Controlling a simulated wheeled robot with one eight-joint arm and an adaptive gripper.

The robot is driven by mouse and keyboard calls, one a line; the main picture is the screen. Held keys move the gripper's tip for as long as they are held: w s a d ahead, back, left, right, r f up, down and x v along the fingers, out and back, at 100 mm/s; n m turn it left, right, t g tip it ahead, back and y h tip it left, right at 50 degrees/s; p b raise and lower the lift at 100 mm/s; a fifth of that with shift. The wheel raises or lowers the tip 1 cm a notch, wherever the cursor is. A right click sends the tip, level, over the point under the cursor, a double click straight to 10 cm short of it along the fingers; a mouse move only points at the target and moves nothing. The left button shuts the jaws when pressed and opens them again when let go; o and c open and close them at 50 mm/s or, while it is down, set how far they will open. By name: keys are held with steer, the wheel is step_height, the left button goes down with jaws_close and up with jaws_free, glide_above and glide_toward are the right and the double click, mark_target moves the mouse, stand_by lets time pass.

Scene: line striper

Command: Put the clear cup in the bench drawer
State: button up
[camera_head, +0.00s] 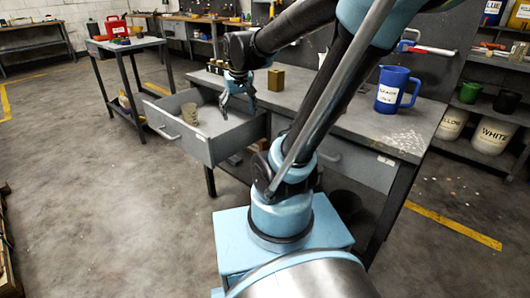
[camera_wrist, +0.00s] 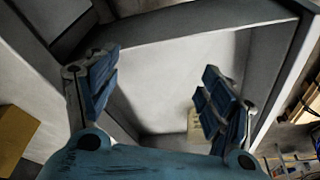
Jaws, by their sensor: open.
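The bench drawer (camera_head: 184,142) is pulled open at the left end of the workbench. A pale, beige-tinted cup (camera_head: 190,114), apparently the clear cup, stands upright inside it, near the front left. My gripper (camera_head: 238,107) is over the drawer's right part, open and empty, apart from the cup. In the wrist view, my gripper's two fingers (camera_wrist: 160,80) are spread wide above the drawer's pale interior (camera_wrist: 160,60). A small pale piece of the cup (camera_wrist: 194,126) shows beside the right finger, which partly hides it.
On the bench (camera_head: 335,103) stand a blue labelled jug (camera_head: 390,90), a brass-coloured block (camera_head: 276,78) and several small items behind my gripper. A side table (camera_head: 125,43) with a red can (camera_head: 116,27) stands at the back left. The floor left of the drawer is clear.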

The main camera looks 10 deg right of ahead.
steer(key=s+d+f, duration=0.3)
steer(key=s+f, duration=0.1)
steer(key=s, duration=0.4)
steer(key=s+d+f+m+g, duration=0.1)
steer(key=s+d+f, duration=0.2)
steer(key=s, duration=0.5)
steer(key=shift+s+f, duration=0.25)
steer(key=shift+f, duration=0.6)
